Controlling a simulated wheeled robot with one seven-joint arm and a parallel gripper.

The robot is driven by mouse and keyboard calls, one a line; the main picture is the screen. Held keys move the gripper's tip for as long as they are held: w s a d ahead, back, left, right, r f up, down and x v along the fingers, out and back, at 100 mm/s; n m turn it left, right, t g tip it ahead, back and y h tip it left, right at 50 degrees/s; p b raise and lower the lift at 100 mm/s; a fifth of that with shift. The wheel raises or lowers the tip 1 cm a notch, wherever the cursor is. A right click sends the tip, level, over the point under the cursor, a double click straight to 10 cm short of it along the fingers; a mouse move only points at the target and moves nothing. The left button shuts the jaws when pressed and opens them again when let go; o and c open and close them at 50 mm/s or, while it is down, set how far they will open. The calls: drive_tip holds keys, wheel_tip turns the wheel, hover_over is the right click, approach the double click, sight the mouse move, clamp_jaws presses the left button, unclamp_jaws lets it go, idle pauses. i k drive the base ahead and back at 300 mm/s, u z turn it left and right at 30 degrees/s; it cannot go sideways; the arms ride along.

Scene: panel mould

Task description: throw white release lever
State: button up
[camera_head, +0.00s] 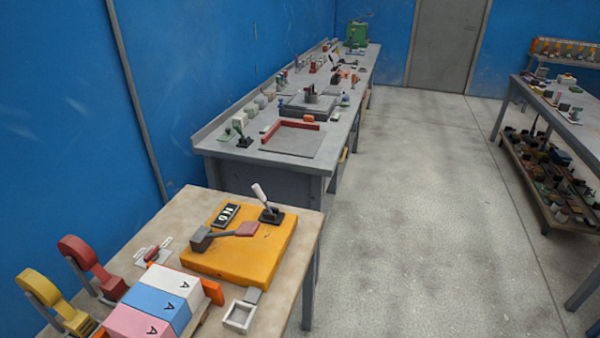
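A lever with a white handle (260,194) stands on a black base (271,215) at the back right of the yellow-orange panel block (262,262). Its handle points up and leans a little to the left. In front of it on the same block lies a low dark arm with a dull red end (246,229), joined to a grey block (201,240). A black plate with white marks (226,215) lies at the block's back left. My gripper is not in view.
White, blue (157,304) and pink blocks stand on the near tan table (190,203), with red (90,262) and yellow (45,298) curved handles to their left. Floor to the right is clear.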

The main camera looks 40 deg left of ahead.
sight(256, 188)
drive_tip(key=u, duration=0.55)
drive_tip(key=i, duration=1)
drive_tip(key=u, duration=1.15)
drive_tip(key=i, duration=0.3)
drive_tip(key=u, duration=0.25)
